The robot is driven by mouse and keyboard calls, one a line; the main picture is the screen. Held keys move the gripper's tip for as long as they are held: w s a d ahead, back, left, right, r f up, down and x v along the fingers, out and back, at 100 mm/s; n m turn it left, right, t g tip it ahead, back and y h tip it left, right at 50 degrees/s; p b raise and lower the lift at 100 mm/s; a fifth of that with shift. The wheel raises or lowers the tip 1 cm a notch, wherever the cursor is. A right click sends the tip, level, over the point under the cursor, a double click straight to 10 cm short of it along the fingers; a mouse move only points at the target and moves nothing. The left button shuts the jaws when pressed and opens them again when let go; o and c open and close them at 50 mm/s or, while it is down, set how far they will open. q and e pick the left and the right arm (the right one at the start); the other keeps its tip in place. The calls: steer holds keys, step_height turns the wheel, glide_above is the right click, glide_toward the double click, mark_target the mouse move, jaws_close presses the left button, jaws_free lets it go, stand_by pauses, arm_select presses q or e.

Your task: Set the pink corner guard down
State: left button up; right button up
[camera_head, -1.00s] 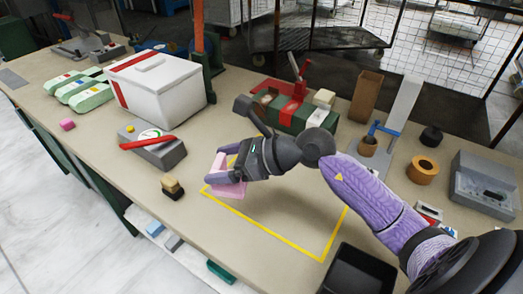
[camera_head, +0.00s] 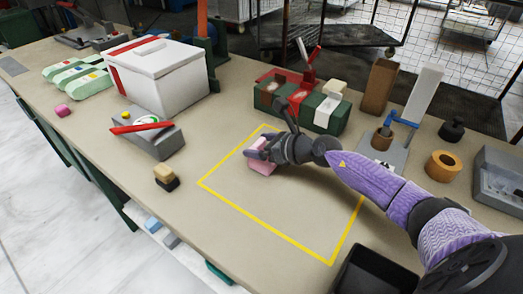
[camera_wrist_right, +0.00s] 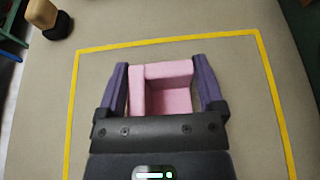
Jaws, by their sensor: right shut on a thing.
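The pink corner guard (camera_head: 262,169) is at the upper left part of the yellow taped rectangle (camera_head: 268,227) on the workbench. My right gripper (camera_head: 256,157) is shut on it. In the right wrist view the guard (camera_wrist_right: 170,100) sits between the two purple fingers of the gripper (camera_wrist_right: 161,72), its hollow side showing, with the yellow tape around it. The guard is low over the bench or touching it; I cannot tell which. The gripper hides part of it in the head view. My left gripper is not in view.
A black and tan block (camera_head: 166,178) stands left of the rectangle. Behind are a grey press (camera_head: 150,137) with a red handle, a white lidded box (camera_head: 160,75) and a green case (camera_head: 300,105). A black bin (camera_head: 370,272) is at the front. The rectangle's lower part is clear.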

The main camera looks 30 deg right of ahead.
steer(key=shift+r, duration=0.15)
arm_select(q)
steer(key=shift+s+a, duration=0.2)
arm_select(e)
steer(key=o, duration=0.8)
steer(key=shift+f, duration=0.25)
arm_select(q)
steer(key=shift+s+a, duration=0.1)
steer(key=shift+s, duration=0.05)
arm_select(e)
steer(key=shift+o, duration=0.7)
steer(key=shift+r, duration=0.1)
steer(key=shift+r, duration=0.2)
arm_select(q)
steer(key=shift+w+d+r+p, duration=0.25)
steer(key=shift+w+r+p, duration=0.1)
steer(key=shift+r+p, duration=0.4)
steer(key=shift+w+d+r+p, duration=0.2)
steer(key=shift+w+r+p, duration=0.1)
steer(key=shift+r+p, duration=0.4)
arm_select(e)
steer(key=v, duration=1.2)
steer(key=shift+f, duration=0.1)
